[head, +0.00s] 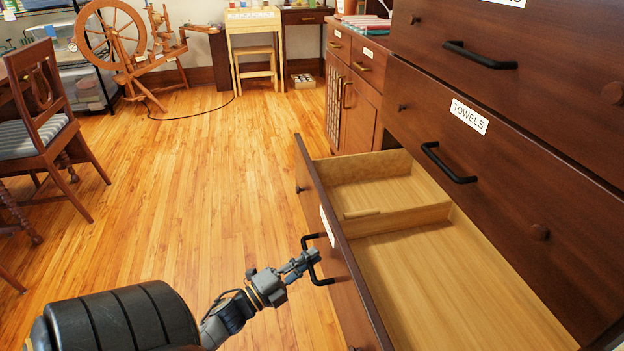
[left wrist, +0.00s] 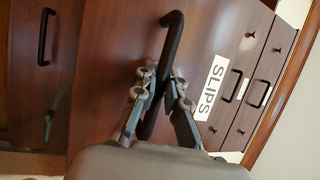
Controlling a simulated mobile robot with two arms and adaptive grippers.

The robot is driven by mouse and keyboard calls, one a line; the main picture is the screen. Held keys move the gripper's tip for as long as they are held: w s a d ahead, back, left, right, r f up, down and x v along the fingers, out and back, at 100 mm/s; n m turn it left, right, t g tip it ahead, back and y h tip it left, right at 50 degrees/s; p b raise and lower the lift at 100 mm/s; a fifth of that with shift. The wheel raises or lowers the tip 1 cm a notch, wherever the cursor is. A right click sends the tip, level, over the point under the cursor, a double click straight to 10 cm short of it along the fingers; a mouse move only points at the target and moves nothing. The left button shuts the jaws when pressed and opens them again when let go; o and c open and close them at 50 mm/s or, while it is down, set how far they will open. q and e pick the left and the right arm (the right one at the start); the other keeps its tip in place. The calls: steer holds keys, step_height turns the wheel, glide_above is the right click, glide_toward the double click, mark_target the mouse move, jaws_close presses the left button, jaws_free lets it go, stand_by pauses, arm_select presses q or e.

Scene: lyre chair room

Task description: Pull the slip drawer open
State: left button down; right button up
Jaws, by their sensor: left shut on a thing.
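The slip drawer (head: 344,259) is a dark wood drawer pulled well out from the chest, its pale, empty inside showing with a low divider. Its white label reads SLIPS in the left wrist view (left wrist: 209,88). Its black bar handle (head: 311,262) is on the front face. My left gripper (head: 306,262) is shut on this handle; in the left wrist view the fingers close around the dark handle bar (left wrist: 172,40). My right gripper is not in view.
The TOWELS drawer (head: 497,180) above is shut, as is the top drawer (head: 520,60). A cabinet (head: 352,92) stands beyond the chest. A chair (head: 45,125) and a spinning wheel (head: 110,45) stand at left. The wood floor (head: 205,180) between is clear.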

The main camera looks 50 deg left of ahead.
arm_select(q)
steer(key=c, duration=1.4)
jaws_free()
steer(key=shift+o, duration=0.2)
steer(key=v, duration=1.2)
steer(key=shift+d, duration=0.1)
